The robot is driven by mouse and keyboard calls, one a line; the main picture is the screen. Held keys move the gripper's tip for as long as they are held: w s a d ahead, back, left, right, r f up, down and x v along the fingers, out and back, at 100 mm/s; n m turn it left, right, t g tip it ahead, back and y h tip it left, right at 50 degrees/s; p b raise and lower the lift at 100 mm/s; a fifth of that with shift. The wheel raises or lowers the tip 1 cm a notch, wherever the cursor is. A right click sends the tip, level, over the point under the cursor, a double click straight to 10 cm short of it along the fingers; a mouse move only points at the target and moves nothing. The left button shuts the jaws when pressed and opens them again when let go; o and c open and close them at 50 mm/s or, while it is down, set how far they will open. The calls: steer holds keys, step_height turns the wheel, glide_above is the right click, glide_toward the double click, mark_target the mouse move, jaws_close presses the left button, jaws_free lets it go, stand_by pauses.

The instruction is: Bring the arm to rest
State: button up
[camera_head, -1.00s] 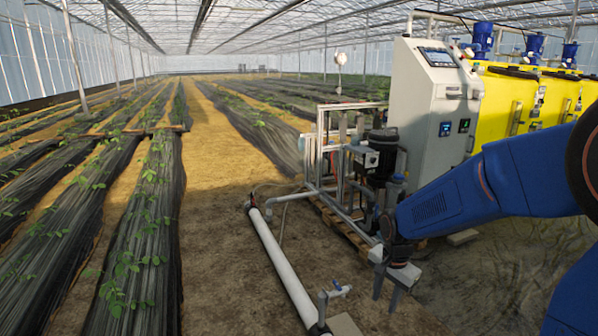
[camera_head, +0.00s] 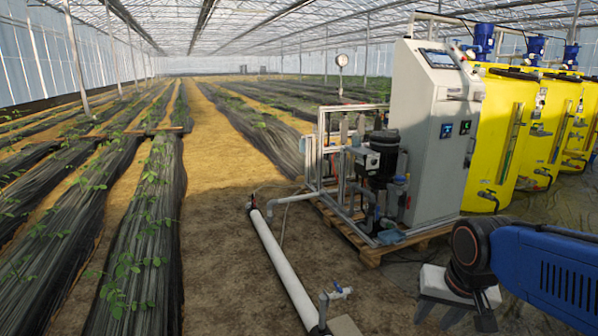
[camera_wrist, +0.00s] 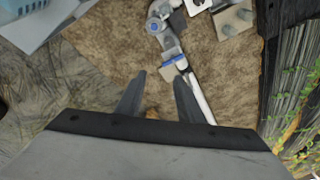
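My gripper (camera_head: 441,311) hangs low at the bottom right of the head view, in front of the pump skid's pallet. Its outline is slightly blurred there. In the wrist view, the two dark fingers of my gripper (camera_wrist: 160,97) stand apart with nothing held between them. Bare soil and the end of a white pipe show beyond the fingertips. My blue arm reaches in from the right edge of the head view.
A white pipe (camera_head: 283,268) with a blue-handled valve (camera_head: 340,292) lies left of my gripper; the valve also shows in the wrist view (camera_wrist: 176,62). The grey control cabinet (camera_head: 430,160) and yellow tanks (camera_head: 503,130) stand behind. Open soil (camera_head: 215,250) lies left of the pipe.

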steer(key=s+d+r+n+t, duration=0.1)
steer(key=s+n, duration=0.2)
steer(key=s, duration=0.5)
steer(key=shift+r, duration=0.2)
stand_by(0.6)
